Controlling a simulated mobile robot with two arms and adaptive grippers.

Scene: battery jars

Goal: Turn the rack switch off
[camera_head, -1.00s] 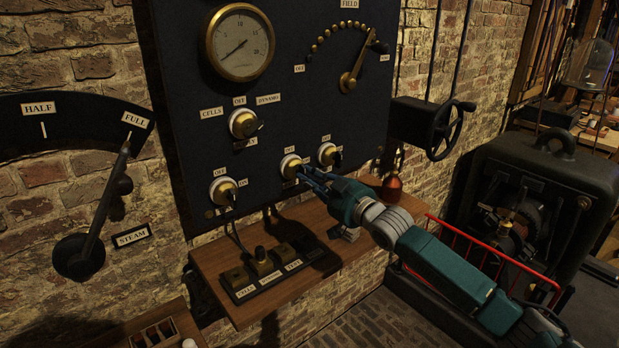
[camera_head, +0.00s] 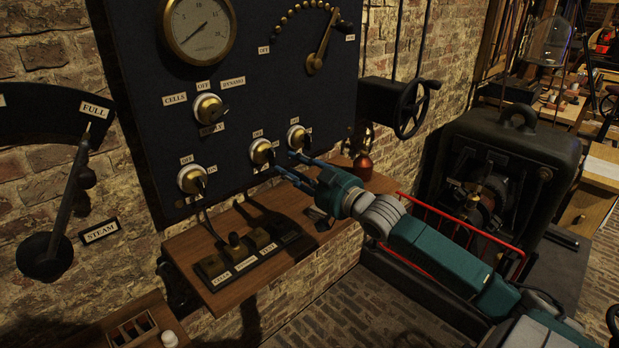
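Three small brass rotary switches sit low on the dark panel (camera_head: 262,95): a left one (camera_head: 192,179), a middle one (camera_head: 262,151) and a right one (camera_head: 297,138). The left one has OFF and ON labels; the others' small labels are hard to read. I cannot read which one is the rack switch. My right gripper (camera_head: 283,161) is open and empty, its two fingers apart, just right of and in front of the middle switch. Whether a fingertip touches that switch I cannot tell. My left gripper is not in view.
Above are a CELLS/OFF/DYNAMO selector (camera_head: 209,109), a round gauge (camera_head: 198,27) and the field lever (camera_head: 319,50). A wooden shelf (camera_head: 215,284) with a labelled block (camera_head: 246,254) runs below the panel. A handwheel (camera_head: 411,108) and a dark machine (camera_head: 508,165) with red rail stand right.

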